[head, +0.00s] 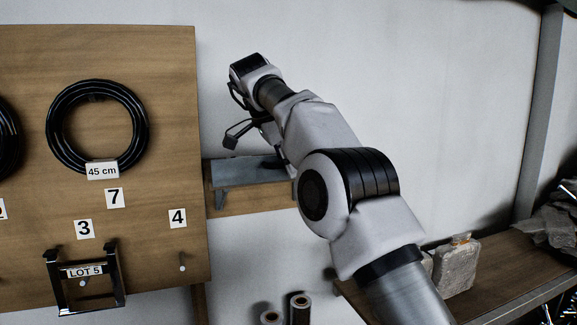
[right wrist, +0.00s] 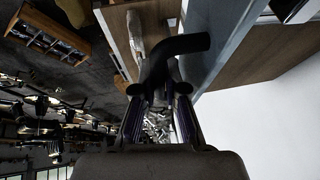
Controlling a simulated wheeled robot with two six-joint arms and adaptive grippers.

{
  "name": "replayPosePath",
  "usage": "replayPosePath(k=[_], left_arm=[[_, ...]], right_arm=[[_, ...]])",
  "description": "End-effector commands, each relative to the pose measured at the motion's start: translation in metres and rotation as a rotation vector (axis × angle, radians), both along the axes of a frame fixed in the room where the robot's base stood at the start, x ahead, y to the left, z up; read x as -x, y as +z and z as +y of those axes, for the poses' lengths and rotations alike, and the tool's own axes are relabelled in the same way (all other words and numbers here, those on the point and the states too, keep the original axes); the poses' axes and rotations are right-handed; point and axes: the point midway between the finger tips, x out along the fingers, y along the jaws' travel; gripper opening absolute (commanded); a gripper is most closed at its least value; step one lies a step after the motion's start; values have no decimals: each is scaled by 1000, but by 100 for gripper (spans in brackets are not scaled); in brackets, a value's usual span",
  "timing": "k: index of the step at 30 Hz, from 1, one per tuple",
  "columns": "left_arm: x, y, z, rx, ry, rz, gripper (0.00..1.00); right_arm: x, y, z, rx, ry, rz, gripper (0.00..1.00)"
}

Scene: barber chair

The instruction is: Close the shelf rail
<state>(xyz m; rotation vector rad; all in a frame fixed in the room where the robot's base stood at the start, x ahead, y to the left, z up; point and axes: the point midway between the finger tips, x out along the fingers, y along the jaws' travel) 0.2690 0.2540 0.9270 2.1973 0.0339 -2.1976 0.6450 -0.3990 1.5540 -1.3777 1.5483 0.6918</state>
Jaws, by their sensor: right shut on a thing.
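A small wooden shelf (head: 250,200) is on the white wall, right of the brown board. A grey rail-like piece (head: 238,170) runs along its top, with a short bent end at its left. In the right wrist view the grey rail (right wrist: 232,38) runs along the wooden shelf. My right gripper (right wrist: 158,92) is shut on a dark bent piece (right wrist: 180,46) beside it, seemingly part of the shelf rail. In the head view this gripper (head: 258,145) is above the shelf, and my arm hides the shelf's right end. My left gripper is not in view.
The brown board (head: 160,80) carries black coils (head: 98,166), number labels and a LOT 5 bracket (head: 83,300). Cylinders (head: 299,308) stand below. A wooden bench (head: 500,270) with a grey block is at lower right. The upper right wall is clear.

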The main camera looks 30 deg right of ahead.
Motion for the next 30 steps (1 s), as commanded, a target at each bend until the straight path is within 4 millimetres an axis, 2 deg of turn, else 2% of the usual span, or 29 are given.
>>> replayPosePath(k=[2,3,4,14,23,30], left_arm=[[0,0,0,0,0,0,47],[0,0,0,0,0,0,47],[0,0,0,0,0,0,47],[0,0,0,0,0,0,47],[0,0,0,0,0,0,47],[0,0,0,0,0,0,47]], right_arm=[[0,3,-1,3,-1,-7,0],[0,3,-1,3,-1,-7,14],[0,3,-1,2,-1,-7,23],[0,2,0,2,0,-4,23],[0,12,3,2,-2,-8,23],[6,13,43,3,2,-4,23]])
